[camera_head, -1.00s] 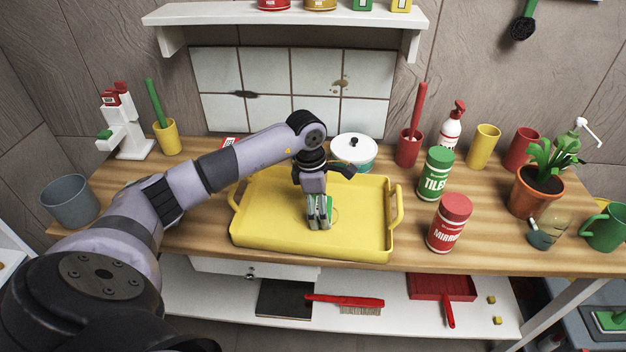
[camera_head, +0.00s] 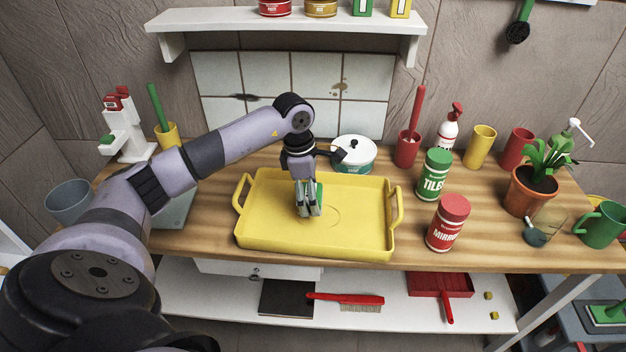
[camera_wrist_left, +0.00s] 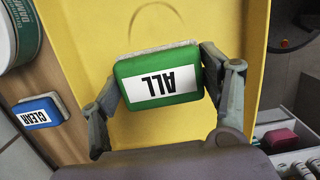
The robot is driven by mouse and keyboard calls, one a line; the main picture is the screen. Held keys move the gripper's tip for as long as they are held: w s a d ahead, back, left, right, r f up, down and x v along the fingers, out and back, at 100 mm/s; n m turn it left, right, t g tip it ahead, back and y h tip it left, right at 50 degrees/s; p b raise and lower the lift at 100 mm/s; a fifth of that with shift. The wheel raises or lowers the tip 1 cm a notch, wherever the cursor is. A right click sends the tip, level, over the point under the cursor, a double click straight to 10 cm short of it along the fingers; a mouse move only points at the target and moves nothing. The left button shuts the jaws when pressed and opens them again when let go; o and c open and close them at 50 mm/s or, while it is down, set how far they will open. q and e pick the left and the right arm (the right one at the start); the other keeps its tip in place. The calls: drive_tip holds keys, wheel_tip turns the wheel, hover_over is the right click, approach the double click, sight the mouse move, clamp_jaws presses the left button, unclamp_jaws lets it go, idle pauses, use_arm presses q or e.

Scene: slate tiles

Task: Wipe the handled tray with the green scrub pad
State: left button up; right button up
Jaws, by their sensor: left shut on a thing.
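The yellow handled tray (camera_head: 360,220) lies on the wooden counter, with a handle at its left and right ends. A faint ring-shaped mark shows on its floor. My left gripper (camera_head: 309,212) points down inside the tray, left of its middle. It is shut on the green scrub pad (camera_head: 318,194), mostly hidden by the fingers in the head view. In the left wrist view the green pad (camera_wrist_left: 160,77) is labelled "ALL" and sits between both fingers, over the tray floor (camera_wrist_left: 205,120). I cannot tell whether the pad touches the floor. My right gripper is not in view.
A blue "CLEAR" pad (camera_wrist_left: 40,112) lies beside the tray. A potted plant (camera_head: 531,190) is farther right.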

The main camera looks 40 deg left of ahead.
use_arm(q)
drive_tip(key=shift+a+r+p, duration=0.1)
drive_tip(key=shift+r+p, duration=0.3)
drive_tip(key=shift+r, duration=0.5)
drive_tip(key=shift+r+p, duration=0.35)
drive_tip(key=shift+r, duration=0.35)
